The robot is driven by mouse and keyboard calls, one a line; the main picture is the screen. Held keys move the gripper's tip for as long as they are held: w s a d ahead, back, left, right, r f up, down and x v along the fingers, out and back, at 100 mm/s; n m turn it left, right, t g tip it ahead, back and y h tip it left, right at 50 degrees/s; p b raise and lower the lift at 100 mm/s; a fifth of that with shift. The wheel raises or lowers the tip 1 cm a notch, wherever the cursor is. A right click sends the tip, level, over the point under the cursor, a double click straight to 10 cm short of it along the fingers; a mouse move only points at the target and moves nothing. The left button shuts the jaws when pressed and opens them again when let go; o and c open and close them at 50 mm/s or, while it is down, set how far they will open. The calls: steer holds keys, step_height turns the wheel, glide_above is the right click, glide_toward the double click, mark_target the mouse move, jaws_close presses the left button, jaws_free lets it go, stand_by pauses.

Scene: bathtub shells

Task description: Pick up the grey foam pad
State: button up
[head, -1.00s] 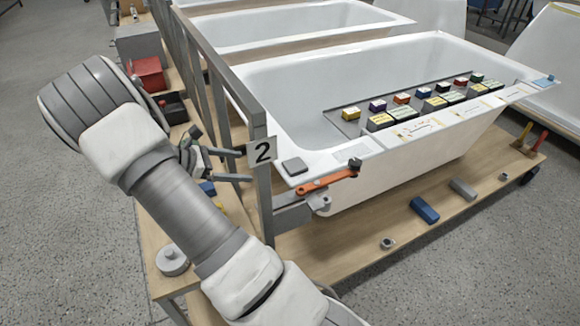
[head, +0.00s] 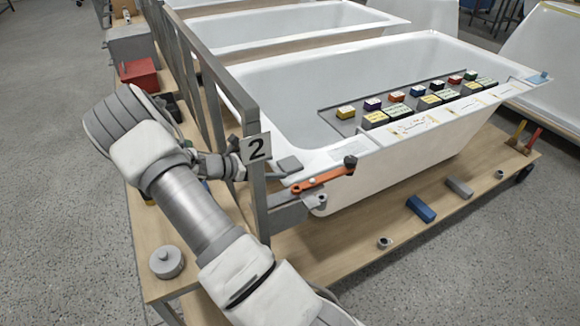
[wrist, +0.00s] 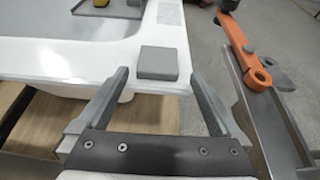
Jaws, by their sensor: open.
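The grey foam pad (head: 290,164) is a small, flat, dark grey square lying on the white rim at the near left corner of the bathtub shell (head: 340,172). In the wrist view the pad (wrist: 157,62) lies straight ahead, just beyond and between my fingertips. My gripper (wrist: 158,74) is open and empty, with one finger to the left of the pad and one to the right.
An orange-handled clamp (head: 322,178) sits right of the pad, close to the tub corner; it also shows in the wrist view (wrist: 243,50). The grey rail frame (head: 212,95) stands beside my arm. A tray of coloured blocks (head: 352,125) lies farther along the rim.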

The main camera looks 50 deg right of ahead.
mark_target(291, 163)
steer(key=x, duration=0.5)
steer(key=shift+d+r+b, duration=0.2)
steer(key=shift+d+b, duration=0.15)
steer(key=shift+w, duration=0.1)
steer(key=c, duration=1.2)
steer(key=shift+r, duration=0.15)
